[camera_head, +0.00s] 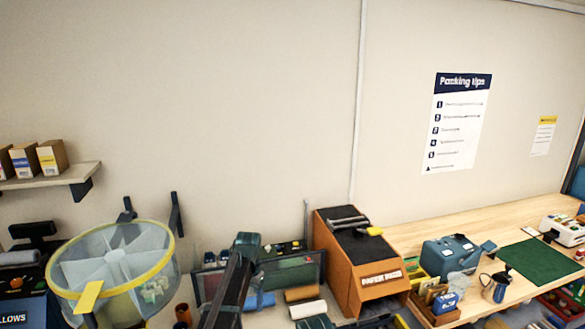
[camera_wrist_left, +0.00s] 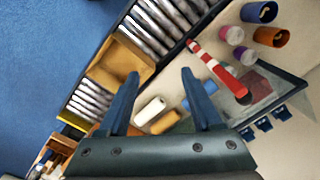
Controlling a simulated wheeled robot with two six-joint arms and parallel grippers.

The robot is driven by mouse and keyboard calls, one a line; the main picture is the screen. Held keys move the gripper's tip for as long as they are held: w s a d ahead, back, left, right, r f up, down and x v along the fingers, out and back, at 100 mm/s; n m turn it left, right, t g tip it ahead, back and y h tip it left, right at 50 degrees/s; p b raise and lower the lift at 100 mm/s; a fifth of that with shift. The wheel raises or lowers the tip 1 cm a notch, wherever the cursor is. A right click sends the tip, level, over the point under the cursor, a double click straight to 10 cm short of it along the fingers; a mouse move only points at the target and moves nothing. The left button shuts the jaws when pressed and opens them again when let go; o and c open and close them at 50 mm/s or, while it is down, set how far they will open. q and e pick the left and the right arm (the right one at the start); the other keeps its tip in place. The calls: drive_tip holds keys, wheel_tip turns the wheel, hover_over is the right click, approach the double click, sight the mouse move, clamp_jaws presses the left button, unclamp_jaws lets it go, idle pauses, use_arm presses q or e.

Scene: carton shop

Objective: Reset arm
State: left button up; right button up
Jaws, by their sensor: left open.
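My right gripper is in neither view.
An orange-brown box (camera_head: 365,270) stands beside the wooden bench (camera_head: 430,232). A red-and-white striped tube (camera_wrist_left: 215,65) and several cups (camera_wrist_left: 258,12) lie near the fingers.

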use_arm(q)
drive_tip(key=s+d+f+b, duration=0.2)
drive_tip(key=s+f+b, duration=0.2)
drive_tip(key=s, duration=0.5)
drive_tip(key=s+d+f+n+b, duration=0.1)
drive_tip(key=s+d+f+b, duration=0.2)
drive_tip(key=s+f, duration=0.3)
drive_tip(key=s+d+f+b, duration=0.3)
drive_tip(key=s+f+b, duration=0.2)
drive_tip(key=s, duration=0.9)
drive_tip(key=shift+s+d+y+b, duration=0.15)
drive_tip(key=shift+d+y+b, duration=0.05)
drive_tip(key=shift+y+b, duration=0.2)
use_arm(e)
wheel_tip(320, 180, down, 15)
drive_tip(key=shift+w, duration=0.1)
